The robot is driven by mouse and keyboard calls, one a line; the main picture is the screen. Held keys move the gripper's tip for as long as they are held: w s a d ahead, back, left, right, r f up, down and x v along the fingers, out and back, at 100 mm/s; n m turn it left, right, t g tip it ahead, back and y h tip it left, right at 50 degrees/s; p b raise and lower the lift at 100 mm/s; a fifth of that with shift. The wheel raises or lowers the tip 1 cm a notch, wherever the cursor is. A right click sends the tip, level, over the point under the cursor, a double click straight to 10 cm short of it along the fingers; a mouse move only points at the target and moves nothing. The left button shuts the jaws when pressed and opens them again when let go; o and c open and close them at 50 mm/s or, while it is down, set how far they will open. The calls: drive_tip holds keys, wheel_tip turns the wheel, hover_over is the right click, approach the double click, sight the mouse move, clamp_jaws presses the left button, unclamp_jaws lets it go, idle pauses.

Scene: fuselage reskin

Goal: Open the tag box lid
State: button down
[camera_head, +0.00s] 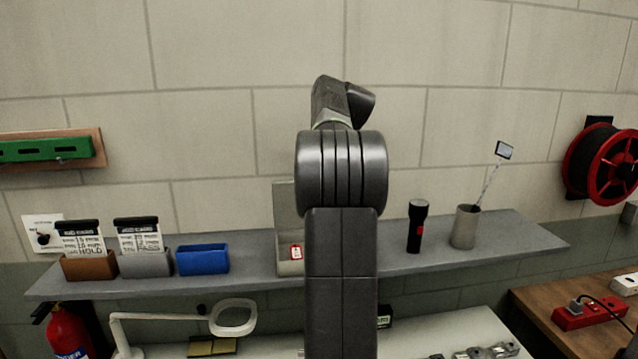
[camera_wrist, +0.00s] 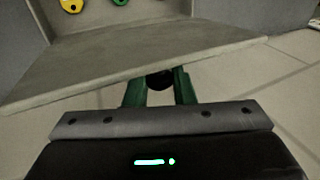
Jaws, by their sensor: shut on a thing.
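The tag box (camera_head: 286,215) stands on the shelf in the head view, a pale grey upright box, its right part hidden behind my arm. A small red-and-white tag (camera_head: 296,252) shows at its lower part. In the wrist view the lid (camera_wrist: 120,66) is a flat grey panel, standing away from the box's inside, where a yellow tag (camera_wrist: 71,5) and a green tag (camera_wrist: 119,2) show. My gripper (camera_wrist: 161,76) has its green fingers shut on a round black knob (camera_wrist: 160,83) at the lid's edge. The head view hides my gripper behind the arm.
The grey shelf (camera_head: 500,238) also holds a blue bin (camera_head: 202,260), brown and grey bins at the left, a black flashlight (camera_head: 417,226) and a metal cup (camera_head: 465,227) with a mirror stick. A magnifier lamp (camera_head: 232,316) stands below. The tiled wall is close behind.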

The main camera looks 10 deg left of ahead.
drive_tip(key=shift+w+a+f+g, duration=0.1)
drive_tip(key=shift+w+f+g, duration=0.1)
drive_tip(key=shift+w+g, duration=0.1)
drive_tip(key=c, duration=1.3)
unclamp_jaws()
drive_tip(key=shift+s+r, duration=0.15)
